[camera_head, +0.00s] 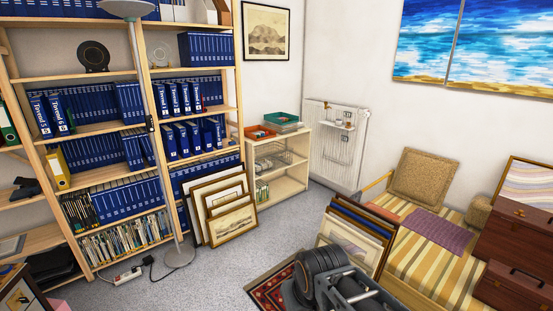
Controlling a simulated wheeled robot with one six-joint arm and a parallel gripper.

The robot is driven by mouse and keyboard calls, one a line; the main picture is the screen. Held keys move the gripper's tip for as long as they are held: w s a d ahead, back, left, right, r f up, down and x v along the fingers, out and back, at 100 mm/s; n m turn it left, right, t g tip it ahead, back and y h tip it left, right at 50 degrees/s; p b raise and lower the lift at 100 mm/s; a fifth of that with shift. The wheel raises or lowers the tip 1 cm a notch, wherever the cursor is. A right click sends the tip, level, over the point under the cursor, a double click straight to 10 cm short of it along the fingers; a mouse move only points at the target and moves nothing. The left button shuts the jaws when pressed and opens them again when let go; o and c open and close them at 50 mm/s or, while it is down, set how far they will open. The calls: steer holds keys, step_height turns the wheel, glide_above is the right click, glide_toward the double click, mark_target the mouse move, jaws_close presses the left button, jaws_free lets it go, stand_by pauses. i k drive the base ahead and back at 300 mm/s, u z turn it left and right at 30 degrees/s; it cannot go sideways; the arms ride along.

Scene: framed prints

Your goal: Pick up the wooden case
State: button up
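Two reddish-brown cases that look wooden are at the right edge. The upper case (515,238) stands behind the lower case (513,289), and both are partly cut off by the frame. They are at the right end of a couch with a striped cover (432,258). I cannot tell which one the task means. My dark grey arm (318,275) shows at the bottom middle, with grey metal parts at its end, to the left of the cases and apart from them. I cannot make out my gripper's fingers, and nothing held is visible.
Framed pictures (357,232) lean against the couch's left end, close to my arm. More frames (222,207) lean by the bookshelf (110,130). A lamp base (180,256) and a power strip (128,276) are on the floor. Grey carpet (262,238) lies clear in the middle.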

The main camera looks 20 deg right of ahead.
mark_target(502, 288)
steer(key=i, duration=0.7)
steer(key=z, duration=2.75)
steer(key=i, duration=2.05)
steer(key=u, duration=0.6)
